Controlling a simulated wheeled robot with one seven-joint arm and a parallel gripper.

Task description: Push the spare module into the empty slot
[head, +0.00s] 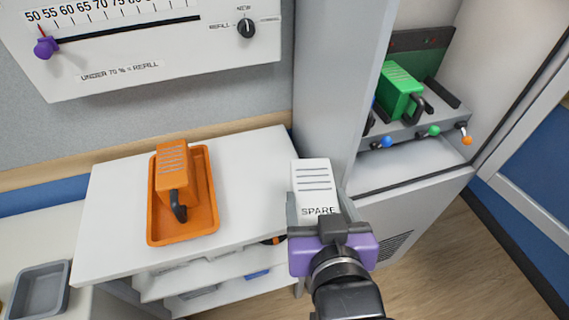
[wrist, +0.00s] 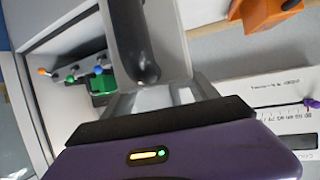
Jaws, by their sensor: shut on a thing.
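The white spare module (head: 314,178), marked SPARE, is held in my purple and black gripper (head: 318,222). My gripper is shut on it, and it is in front of the cabinet's left edge, outside the cabinet. The wrist view shows the module (wrist: 174,45) and its grip close up. The grey rack (head: 450,123) stands inside the cabinet at right. A green module (head: 400,92) sits in it. The bay to the right of the green module, by the orange-tipped lever (head: 466,139), looks empty. The rack's left end is hidden by the cabinet wall.
An orange module (head: 173,170) lies on an orange tray (head: 213,210) on the white shelf top (head: 115,225). The cabinet's side wall (head: 335,90) stands between the shelf and the rack. Blue-tipped (head: 387,141) and green-tipped (head: 434,130) levers stick out in front of the rack. A gauge panel hangs above.

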